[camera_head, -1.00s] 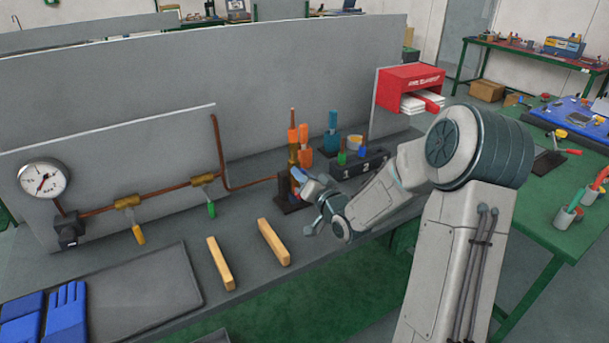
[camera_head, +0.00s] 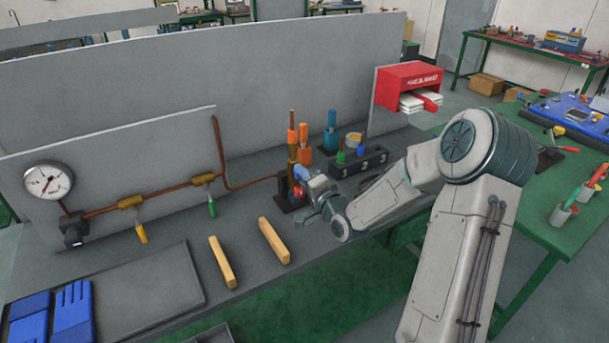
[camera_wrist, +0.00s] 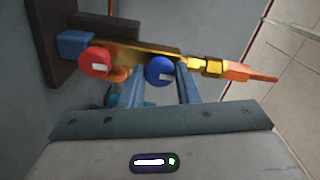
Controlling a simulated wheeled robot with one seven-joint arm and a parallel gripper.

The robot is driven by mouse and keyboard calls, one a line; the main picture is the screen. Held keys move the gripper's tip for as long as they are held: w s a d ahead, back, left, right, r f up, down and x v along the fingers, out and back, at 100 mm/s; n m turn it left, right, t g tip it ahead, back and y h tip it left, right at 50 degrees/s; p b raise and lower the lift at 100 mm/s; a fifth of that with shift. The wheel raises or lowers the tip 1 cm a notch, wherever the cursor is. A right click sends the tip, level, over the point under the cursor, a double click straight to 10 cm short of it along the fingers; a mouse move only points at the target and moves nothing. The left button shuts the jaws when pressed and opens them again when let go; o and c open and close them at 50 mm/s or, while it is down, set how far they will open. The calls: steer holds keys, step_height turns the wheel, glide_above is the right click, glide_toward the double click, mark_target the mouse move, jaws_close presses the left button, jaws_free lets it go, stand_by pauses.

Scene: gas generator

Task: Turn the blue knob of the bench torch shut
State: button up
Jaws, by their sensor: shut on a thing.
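The bench torch (camera_wrist: 125,50) is a brass bar with a copper-orange tip, mounted on a dark stand. In the head view the torch (camera_head: 293,153) stands upright on the grey bench. Its blue knob (camera_wrist: 160,68) bears a white mark that lies nearly level in the wrist view. The red knob (camera_wrist: 95,63) sits to the left with its own white mark. My gripper (camera_wrist: 162,82) has its two blue-grey fingers on either side of the blue knob, shut on it. In the head view my gripper (camera_head: 303,179) is at the torch and hides the blue knob.
A copper pipe with a pressure gauge (camera_head: 48,181), a yellow-handled valve and a green-handled valve runs to the left. Two wooden bars (camera_head: 273,241) lie in front. A black numbered rack (camera_head: 360,162) stands right of the torch, close to my arm. An orange bottle (camera_head: 304,144) stands behind.

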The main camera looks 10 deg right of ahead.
stand_by(0.4)
steer(key=o, duration=0.9)
steer(key=shift+o, duration=0.2)
steer(key=shift+s+d, duration=0.1)
steer(key=shift+s, duration=0.05)
steer(key=b+v, duration=0.8)
steer(key=v, duration=0.5)
steer(key=shift+s, duration=0.15)
steer(key=shift+s+d, duration=0.1)
